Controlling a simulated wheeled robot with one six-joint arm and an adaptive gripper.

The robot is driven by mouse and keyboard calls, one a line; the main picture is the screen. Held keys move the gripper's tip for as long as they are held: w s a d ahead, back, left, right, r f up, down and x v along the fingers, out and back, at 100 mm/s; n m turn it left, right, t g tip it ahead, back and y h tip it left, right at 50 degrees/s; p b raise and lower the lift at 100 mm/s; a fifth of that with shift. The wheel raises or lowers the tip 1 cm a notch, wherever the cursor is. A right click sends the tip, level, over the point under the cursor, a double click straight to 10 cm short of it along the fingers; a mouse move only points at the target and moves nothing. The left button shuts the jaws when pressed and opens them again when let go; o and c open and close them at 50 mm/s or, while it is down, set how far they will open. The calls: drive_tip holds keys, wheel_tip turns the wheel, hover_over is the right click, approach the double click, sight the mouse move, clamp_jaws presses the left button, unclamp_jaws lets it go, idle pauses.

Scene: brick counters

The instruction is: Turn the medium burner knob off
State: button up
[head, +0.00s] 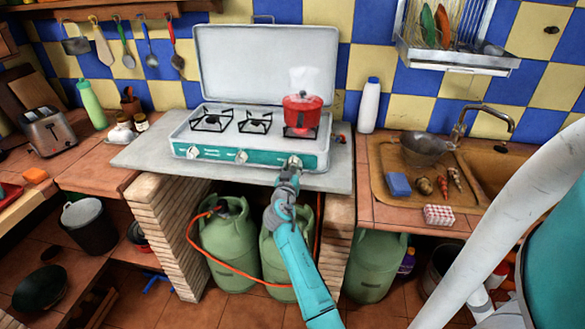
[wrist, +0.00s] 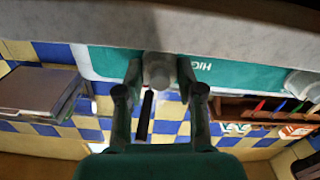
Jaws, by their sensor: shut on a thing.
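The camping stove (head: 248,147) has a teal front panel with a left knob (head: 192,152), a middle knob (head: 241,156) and a right knob (head: 294,162). My gripper (head: 291,172) is at the right knob, below the red pot. In the wrist view, my gripper (wrist: 157,80) has its two fingers on either side of this pale grey knob (wrist: 157,69), shut on it. Lettering starting "HIG" shows upside down on the panel beside it. Another knob (wrist: 301,86) shows at the right edge there. I cannot read which knob is marked medium.
A red pot (head: 302,112) with steam above it stands on the right burner. The left burner (head: 210,121) and middle burner (head: 255,122) are empty. A white bottle (head: 369,105) stands right of the stove. Green gas cylinders (head: 229,242) and an orange hose sit under the counter.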

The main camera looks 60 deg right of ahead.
drive_tip(key=shift+f+m, duration=0.15)
drive_tip(key=shift+m, duration=0.65)
drive_tip(key=o, duration=1.1)
drive_tip(key=shift+o, duration=0.2)
drive_tip(key=shift+a, duration=0.1)
drive_tip(key=v, duration=1.2)
